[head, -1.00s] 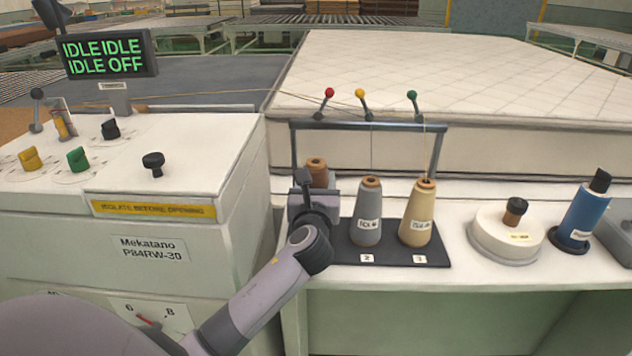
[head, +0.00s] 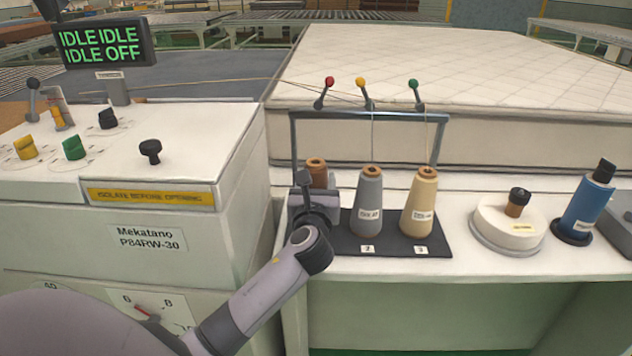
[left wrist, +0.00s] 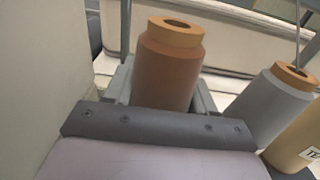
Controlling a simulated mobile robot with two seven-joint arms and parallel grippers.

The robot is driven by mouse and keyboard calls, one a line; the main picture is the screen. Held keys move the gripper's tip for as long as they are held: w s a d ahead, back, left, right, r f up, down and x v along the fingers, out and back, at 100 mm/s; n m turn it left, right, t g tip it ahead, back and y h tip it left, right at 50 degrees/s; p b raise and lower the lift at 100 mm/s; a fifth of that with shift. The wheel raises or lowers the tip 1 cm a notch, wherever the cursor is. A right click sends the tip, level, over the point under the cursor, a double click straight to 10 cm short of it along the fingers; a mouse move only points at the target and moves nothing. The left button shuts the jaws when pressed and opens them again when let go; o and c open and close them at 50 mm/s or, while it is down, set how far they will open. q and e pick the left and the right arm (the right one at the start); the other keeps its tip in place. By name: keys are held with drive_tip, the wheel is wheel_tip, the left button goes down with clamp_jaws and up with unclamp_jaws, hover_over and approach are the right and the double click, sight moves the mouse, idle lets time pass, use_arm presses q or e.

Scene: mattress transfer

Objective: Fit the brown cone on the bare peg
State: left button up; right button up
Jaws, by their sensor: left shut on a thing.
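The brown cone (head: 317,172) stands upright at the left end of the black mat (head: 345,243). My left gripper (head: 314,200) is shut on it. In the left wrist view the brown cone (left wrist: 167,75) rises between the fingers of my left gripper (left wrist: 165,98). The cone's lower part is hidden behind the gripper. The bare peg does not show, and I cannot tell whether the cone is around it. My right gripper is not in view.
A grey cone (head: 369,205) and a cream cone (head: 419,205) stand close on the right, under a grey thread frame (head: 400,116). A control cabinet (head: 150,240) is on the left. Further right are a white round unit (head: 507,230) and a blue cylinder (head: 586,205).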

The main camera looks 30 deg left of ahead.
use_arm(q)
drive_tip(key=shift+f+b, duration=0.35)
drive_tip(key=shift+f, duration=0.25)
drive_tip(key=o, duration=1.3)
drive_tip(key=shift+v, duration=3.6)
